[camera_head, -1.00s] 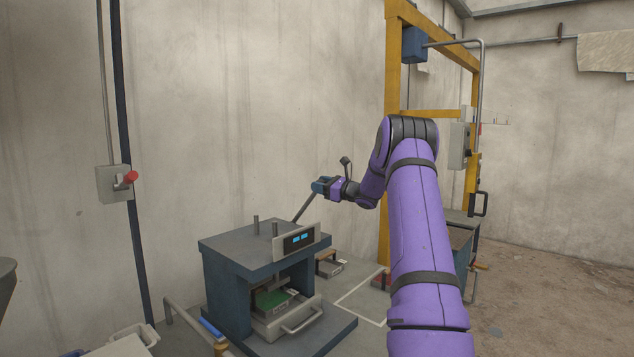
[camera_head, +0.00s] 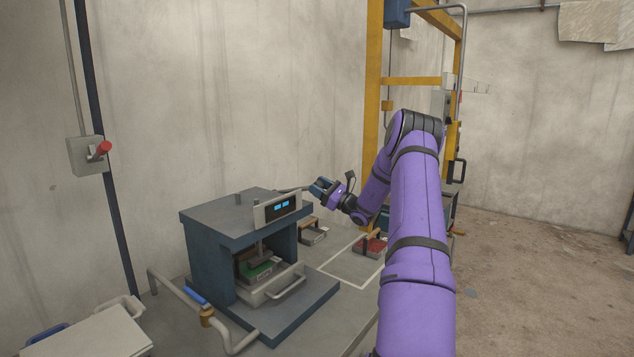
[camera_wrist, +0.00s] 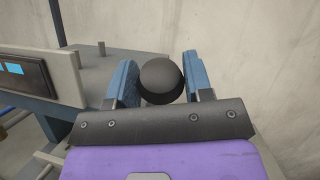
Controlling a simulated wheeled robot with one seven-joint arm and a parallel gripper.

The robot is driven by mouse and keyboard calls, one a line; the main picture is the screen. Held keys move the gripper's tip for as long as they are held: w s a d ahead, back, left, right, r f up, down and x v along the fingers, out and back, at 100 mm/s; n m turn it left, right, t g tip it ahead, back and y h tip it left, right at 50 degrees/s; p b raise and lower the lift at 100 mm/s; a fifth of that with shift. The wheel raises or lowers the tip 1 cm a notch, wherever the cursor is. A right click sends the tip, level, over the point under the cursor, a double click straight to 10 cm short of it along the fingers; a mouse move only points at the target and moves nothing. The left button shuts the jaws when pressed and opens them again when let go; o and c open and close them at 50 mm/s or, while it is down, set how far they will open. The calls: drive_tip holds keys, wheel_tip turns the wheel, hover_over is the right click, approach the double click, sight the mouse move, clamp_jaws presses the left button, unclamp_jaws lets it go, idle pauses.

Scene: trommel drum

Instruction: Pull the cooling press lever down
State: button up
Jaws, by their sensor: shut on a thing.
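The cooling press (camera_head: 262,262) is a dark blue-grey frame with a lit blue display (camera_head: 281,206) on its front top. Its lever (camera_head: 292,189) runs out to the right from behind the display, close to level. My gripper (camera_head: 320,187) is at the lever's outer end, right of the press top. In the wrist view, the lever's round dark knob (camera_wrist: 161,80) sits between my two blue fingers, and my gripper (camera_wrist: 162,85) is shut on it. A green item (camera_head: 258,269) lies inside the press, under the lowered plate.
A bent pipe with a blue-handled valve (camera_head: 197,297) stands at the front left of the press. Blocks with red (camera_head: 370,247) and brown tops sit on the bench to the right. A yellow frame (camera_head: 373,120) rises behind my arm.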

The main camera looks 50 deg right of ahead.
drive_tip(key=shift+f, duration=0.2)
drive_tip(key=o, duration=1.3)
drive_tip(key=shift+c, duration=0.2)
drive_tip(key=shift+s, duration=0.1)
drive_tip(key=v, duration=1)
drive_tip(key=shift+s+f, duration=0.15)
drive_tip(key=shift+s, duration=0.15)
drive_tip(key=shift+d, duration=0.1)
